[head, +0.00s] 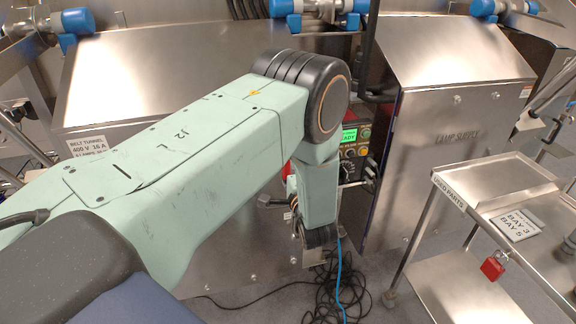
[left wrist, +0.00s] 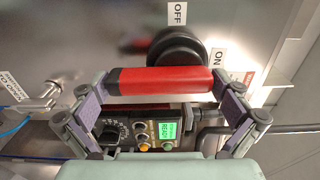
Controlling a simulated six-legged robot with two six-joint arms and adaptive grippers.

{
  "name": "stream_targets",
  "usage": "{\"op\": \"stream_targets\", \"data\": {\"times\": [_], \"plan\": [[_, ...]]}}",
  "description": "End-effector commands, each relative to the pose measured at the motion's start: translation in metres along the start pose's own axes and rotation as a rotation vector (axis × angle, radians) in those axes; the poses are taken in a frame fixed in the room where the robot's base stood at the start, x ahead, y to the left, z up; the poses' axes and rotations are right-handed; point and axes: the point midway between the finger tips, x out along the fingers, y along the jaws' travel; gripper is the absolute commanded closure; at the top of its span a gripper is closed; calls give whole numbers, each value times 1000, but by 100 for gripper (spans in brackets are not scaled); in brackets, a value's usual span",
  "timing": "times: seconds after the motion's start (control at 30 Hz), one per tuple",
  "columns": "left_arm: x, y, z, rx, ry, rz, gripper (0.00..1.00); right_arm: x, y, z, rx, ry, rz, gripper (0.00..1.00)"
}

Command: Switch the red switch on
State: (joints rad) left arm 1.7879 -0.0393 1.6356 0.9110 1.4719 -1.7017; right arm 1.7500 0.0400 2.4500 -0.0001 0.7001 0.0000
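The red switch handle (left wrist: 158,80) is a red bar lying lengthwise across the left wrist view, in front of a round black hub (left wrist: 180,50). An OFF label (left wrist: 177,14) is above the hub and an ON label (left wrist: 217,57) to its right. My left gripper (left wrist: 160,106) is open, with one finger near each end of the bar. I cannot tell whether either finger touches it. In the head view my left arm hides most of the switch and gripper; only a red sliver (head: 286,170) shows beside the arm. My right gripper is not in view.
A control panel with a green READY screen (head: 350,135) and knobs is beside the switch. Black and blue cables (head: 335,285) lie on the floor below. A steel cart (head: 463,285) with a red padlock (head: 492,266) is at the right. Steel housings (head: 455,80) flank the panel.

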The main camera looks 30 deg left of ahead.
Motion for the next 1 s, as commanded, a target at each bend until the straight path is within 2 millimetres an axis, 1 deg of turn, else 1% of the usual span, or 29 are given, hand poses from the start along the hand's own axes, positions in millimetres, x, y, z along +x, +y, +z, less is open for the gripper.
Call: {"op": "stream_targets", "data": {"times": [0.17,0.27,0.37,0.5,0.7,0.9,1.0], "plan": [[-2,0,-1,0,3,1,0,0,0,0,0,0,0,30],[-10,1,-1,0,4,2,0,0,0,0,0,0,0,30],[-26,0,-2,2,6,1,0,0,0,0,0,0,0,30],[-55,0,-2,2,8,1,0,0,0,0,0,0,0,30],[-90,0,-1,1,7,0,0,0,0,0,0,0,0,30],[-112,0,-1,0,3,0,0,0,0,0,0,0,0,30],[-118,0,0,0,2,0,0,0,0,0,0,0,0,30]]}}
